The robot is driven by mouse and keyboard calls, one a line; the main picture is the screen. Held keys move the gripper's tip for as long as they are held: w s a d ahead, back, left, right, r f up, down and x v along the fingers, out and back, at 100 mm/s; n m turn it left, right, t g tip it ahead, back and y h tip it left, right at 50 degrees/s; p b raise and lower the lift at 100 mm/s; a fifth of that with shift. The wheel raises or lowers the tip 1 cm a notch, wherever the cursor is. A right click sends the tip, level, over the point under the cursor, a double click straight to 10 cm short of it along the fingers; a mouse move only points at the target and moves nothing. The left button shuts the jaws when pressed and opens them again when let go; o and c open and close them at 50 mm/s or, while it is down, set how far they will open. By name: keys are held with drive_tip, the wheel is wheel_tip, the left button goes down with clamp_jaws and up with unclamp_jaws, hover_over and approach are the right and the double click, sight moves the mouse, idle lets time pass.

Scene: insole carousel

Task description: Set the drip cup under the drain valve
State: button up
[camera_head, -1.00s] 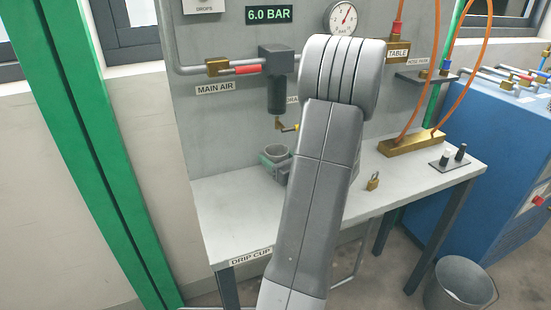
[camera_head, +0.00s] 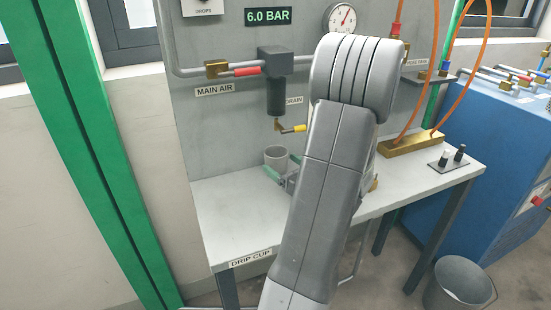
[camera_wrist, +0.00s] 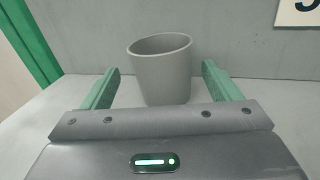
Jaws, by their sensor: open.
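The grey drip cup (camera_head: 276,158) stands upright on the bench, below the brass drain valve (camera_head: 280,126) with its yellow handle. Its mouth appears empty. My gripper (camera_head: 281,165) is open, low over the bench on the near right side of the cup. In the wrist view the cup (camera_wrist: 164,75) stands centred between and ahead of the two green fingers, with a visible gap on each side. My arm hides part of the bench and panel. The drain valve is out of the wrist view.
A dark filter bowl (camera_head: 276,95) hangs above the drain valve. A brass manifold (camera_head: 411,143) and two small black-topped parts (camera_head: 450,156) stand at the bench's right. The bench (camera_head: 215,215) is clear left of the cup. A bucket (camera_head: 458,288) stands on the floor.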

drive_tip(key=v, duration=0.7)
drive_tip(key=shift+s+d+r, duration=0.15)
drive_tip(key=shift+s+d, duration=0.05)
drive_tip(key=shift+d, duration=0.05)
